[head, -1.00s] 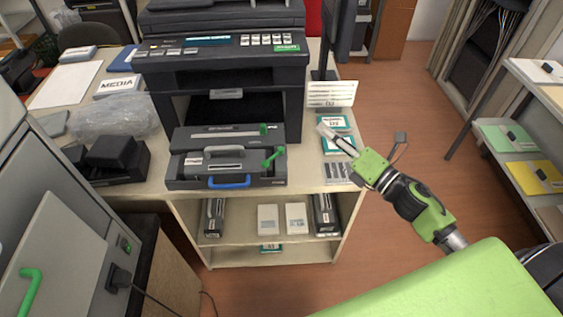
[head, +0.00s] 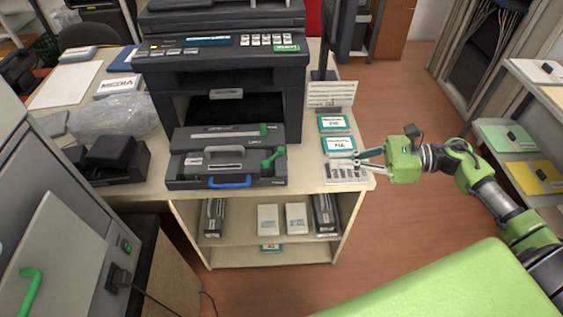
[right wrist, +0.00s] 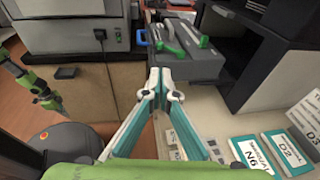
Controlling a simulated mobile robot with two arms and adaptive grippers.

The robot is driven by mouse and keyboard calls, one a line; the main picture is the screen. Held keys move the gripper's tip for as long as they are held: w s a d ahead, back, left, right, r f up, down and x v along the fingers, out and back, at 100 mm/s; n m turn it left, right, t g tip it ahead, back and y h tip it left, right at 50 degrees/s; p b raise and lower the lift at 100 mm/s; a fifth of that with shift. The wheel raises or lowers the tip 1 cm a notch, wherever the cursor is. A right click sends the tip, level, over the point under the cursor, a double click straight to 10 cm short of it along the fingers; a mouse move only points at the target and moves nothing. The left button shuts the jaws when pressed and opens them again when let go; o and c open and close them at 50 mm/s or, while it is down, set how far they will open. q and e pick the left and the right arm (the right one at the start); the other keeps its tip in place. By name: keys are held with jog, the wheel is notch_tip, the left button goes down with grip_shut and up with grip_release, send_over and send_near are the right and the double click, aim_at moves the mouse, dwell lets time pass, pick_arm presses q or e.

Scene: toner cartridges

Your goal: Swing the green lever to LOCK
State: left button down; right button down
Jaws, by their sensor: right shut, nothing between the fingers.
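The green lever (head: 272,159) stands tilted at the right end of the dark front unit (head: 190,178), which juts out below the printer. It also shows in the right wrist view (right wrist: 171,49), beyond my fingertips. My right gripper (head: 357,162) is to the right of the unit, over the table's right edge, pointing left. Its teal and white fingers (right wrist: 160,80) are shut with nothing between them. They are clearly apart from the lever. Any LOCK marking is too small to read. My left gripper is not in view.
A blue handle (head: 230,182) is on the unit's front. Behind the lever is a second dark unit with a green-tipped bar (head: 240,132). The printer (head: 225,70) rises above. Teal-edged cards (head: 336,123) and a small sign (head: 333,94) lie along the table's right side.

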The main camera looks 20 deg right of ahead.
aim_at(281, 168)
jog(key=shift+a, duration=0.1)
jog(key=p+x, duration=0.5)
jog(key=x, duration=0.7)
jog(key=shift+w+a+r, duration=0.15)
jog(key=shift+w+a, duration=0.05)
jog(key=shift+a, duration=0.1)
jog(key=shift+w+a+f+p, duration=0.25)
jog(key=shift+a+f+p, duration=0.1)
jog(key=shift+a, duration=0.2)
